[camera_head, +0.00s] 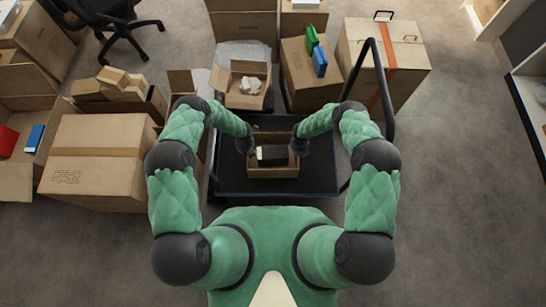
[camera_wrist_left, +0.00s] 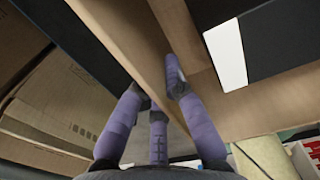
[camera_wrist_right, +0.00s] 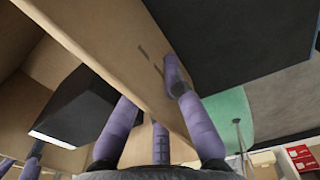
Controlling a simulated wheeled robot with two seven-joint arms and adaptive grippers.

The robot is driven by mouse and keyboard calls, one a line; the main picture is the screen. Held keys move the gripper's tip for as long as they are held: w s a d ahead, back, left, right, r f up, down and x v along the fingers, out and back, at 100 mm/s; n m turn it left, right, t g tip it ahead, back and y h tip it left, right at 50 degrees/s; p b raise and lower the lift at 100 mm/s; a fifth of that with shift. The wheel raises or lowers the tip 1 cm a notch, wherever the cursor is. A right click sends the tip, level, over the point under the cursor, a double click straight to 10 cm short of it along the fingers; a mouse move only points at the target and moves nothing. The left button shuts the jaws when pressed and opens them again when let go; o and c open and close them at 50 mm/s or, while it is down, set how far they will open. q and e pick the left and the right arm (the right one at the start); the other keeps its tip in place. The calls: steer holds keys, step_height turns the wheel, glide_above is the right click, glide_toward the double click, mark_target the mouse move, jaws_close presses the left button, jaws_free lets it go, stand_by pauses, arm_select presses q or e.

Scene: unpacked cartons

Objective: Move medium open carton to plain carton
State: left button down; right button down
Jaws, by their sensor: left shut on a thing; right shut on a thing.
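A small open brown carton (camera_head: 273,173) is between my two grippers, over the dark trolley deck. A black item with a white part (camera_head: 272,154) lies inside it and also shows in the left wrist view (camera_wrist_left: 229,50). My left gripper (camera_head: 249,147) is shut on the carton's left wall, with fingers on both sides of the wall (camera_wrist_left: 128,45). My right gripper (camera_head: 297,146) is shut on the opposite right wall (camera_wrist_right: 112,52). I cannot tell whether the carton touches the deck. Several cartons stand around; which is the plain one is unclear.
The black platform trolley (camera_head: 235,186) has a tall handle (camera_head: 386,92) at right. A large closed carton (camera_head: 92,170) stands at left. Another open carton (camera_head: 243,99) with white contents is behind the trolley. A taped carton (camera_head: 410,62) stands back right. The right floor is clear.

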steer(key=shift+r+p, duration=1.8)
steer(key=shift+r, duration=0.35)
